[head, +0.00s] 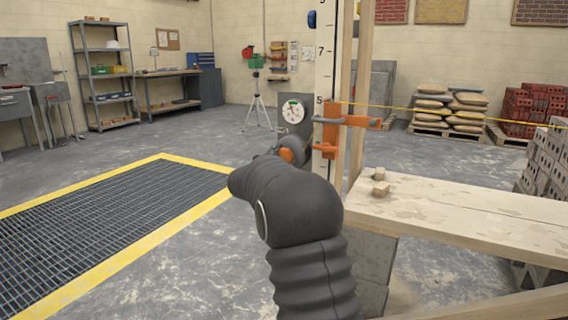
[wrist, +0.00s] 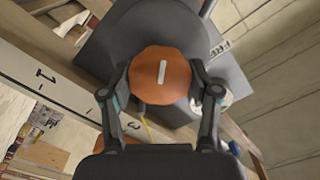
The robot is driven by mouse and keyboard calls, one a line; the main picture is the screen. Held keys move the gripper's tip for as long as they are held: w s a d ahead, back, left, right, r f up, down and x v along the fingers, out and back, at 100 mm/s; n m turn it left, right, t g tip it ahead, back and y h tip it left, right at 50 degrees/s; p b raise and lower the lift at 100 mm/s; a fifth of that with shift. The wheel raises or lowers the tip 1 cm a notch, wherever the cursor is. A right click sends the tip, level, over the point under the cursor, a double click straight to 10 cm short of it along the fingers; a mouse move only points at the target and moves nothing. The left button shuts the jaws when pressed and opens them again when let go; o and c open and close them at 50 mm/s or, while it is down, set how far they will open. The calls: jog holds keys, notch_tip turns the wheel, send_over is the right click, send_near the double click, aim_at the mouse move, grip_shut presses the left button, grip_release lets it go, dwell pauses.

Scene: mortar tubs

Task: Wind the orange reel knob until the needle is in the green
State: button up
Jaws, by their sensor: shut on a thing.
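The orange reel knob (wrist: 160,75) has a scalloped rim and a white mark that stands nearly upright in the wrist view. My gripper (wrist: 160,88) is shut on it, with one finger at each side. The knob is partly visible in the head view (head: 292,150), beyond my arm. The round white gauge (head: 293,110) is on a grey plate above the knob in the head view. Its green part and needle are too small to read surely there. In the wrist view only a sliver of the gauge (wrist: 226,100) shows behind the right finger.
A white numbered staff (head: 325,75) stands just right of the gauge, with an orange clamp (head: 328,125) on it. A yellow line (head: 420,108) runs right from there. A plank platform (head: 450,212) with small wooden blocks lies at right. A yellow-edged floor grate (head: 110,210) lies left.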

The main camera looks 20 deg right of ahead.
jog(key=m+b, duration=0.3)
jog(key=m, duration=0.2)
jog(key=shift+m, duration=0.3)
dwell(0.5)
jog(key=o, duration=1.2)
jog(key=v, duration=1.2)
